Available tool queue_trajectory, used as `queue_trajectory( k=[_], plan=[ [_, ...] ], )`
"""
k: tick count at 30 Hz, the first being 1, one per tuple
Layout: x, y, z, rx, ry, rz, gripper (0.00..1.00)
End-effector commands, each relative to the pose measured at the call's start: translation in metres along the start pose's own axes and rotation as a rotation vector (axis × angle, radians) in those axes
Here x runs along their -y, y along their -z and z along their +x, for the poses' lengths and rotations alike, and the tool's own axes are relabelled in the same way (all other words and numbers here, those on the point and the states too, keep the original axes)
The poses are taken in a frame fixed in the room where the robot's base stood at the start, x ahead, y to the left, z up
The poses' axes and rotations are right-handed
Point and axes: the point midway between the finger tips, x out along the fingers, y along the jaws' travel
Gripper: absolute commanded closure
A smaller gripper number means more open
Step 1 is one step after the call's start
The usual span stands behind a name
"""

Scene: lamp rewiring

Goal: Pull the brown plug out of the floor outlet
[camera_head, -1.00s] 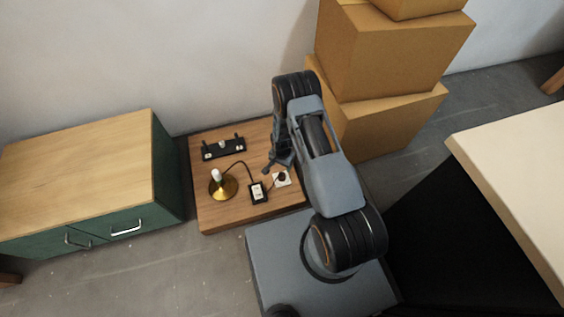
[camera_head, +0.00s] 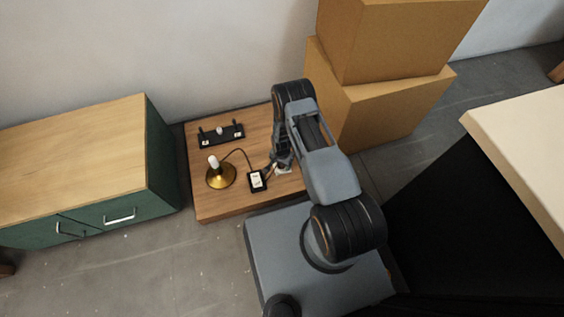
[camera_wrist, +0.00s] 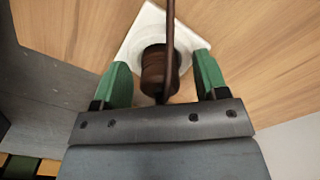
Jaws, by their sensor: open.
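In the wrist view the brown plug (camera_wrist: 154,68) stands in the white floor outlet (camera_wrist: 190,42), with its brown cord running up past the top of the picture. My gripper (camera_wrist: 160,78) is open, with one green finger on each side of the plug and a gap showing on both sides. In the head view my gripper (camera_head: 281,165) is over the outlet (camera_head: 285,170) and hides most of it and the plug. The cord leads to a small black box with a white face (camera_head: 257,180), and on to the brass lamp base (camera_head: 221,175).
All this is on a low wooden platform (camera_head: 240,205). A black rack (camera_head: 221,135) holds small parts at its back. A green cabinet (camera_head: 150,180) stands to the left, stacked cardboard boxes (camera_head: 385,115) to the right, and a pale table (camera_head: 520,150) farther right.

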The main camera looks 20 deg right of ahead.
Motion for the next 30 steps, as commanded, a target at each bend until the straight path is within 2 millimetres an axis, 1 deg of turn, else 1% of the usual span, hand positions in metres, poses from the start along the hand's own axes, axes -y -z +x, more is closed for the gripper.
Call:
queue_trajectory(
  k=[4, 5, 21, 30],
  plan=[
    [0.0, -0.0001, -0.0002, 0.0, 0.0, 0.0, 0.33],
    [0.0, -0.0001, -0.0002, 0.0, 0.0, 0.0, 0.35],
    [-0.0001, -0.0002, -0.0002, 0.0, 0.0, 0.0, 0.87],
    [-0.0002, -0.0001, -0.0015, 0.0, 0.0, 0.0, 0.87]
  ],
)
